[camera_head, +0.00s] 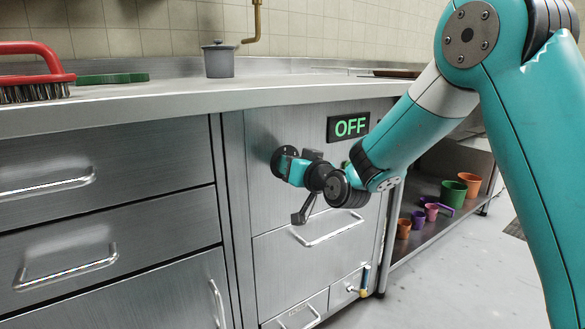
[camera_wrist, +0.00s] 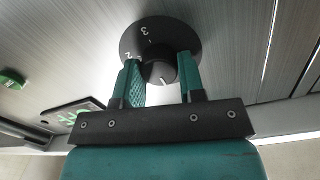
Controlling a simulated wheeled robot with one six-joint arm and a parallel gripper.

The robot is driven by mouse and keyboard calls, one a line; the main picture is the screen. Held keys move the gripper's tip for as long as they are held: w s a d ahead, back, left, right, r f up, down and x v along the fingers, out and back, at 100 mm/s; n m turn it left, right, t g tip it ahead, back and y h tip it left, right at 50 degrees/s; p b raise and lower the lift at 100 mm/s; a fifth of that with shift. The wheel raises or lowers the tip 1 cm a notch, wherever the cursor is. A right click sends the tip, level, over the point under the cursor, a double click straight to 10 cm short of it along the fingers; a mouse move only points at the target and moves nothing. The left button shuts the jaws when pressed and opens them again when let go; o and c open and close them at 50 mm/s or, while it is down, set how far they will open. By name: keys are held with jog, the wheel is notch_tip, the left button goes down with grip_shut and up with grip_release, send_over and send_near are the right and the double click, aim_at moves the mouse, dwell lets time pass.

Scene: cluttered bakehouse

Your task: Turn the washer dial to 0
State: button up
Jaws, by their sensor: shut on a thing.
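The washer dial (camera_wrist: 160,42) is a dark round disc on the steel washer front, with a black knob (camera_wrist: 160,70) at its middle that bears a white mark. The digits 2 and 3 show on the disc in the wrist view; the rest of the scale is hidden. In the head view the dial (camera_head: 279,161) is partly covered by my gripper (camera_head: 290,168). My gripper (camera_wrist: 160,82) is shut on the knob, one teal finger on each side. A display (camera_head: 348,127) above and right of the dial reads OFF in green.
A horizontal handle (camera_head: 328,229) sits below the dial. The counter (camera_head: 180,95) above holds a grey lidded pot (camera_head: 218,62) and a red-handled brush (camera_head: 35,72). Several coloured cups stand on a low shelf (camera_head: 415,240) to the right. The floor in front is clear.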

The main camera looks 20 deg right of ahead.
jog(key=shift+d, duration=0.1)
jog(key=o, duration=0.9)
jog(key=b+v, duration=0.8)
jog(key=v, duration=0.9)
jog(key=shift+s, duration=0.2)
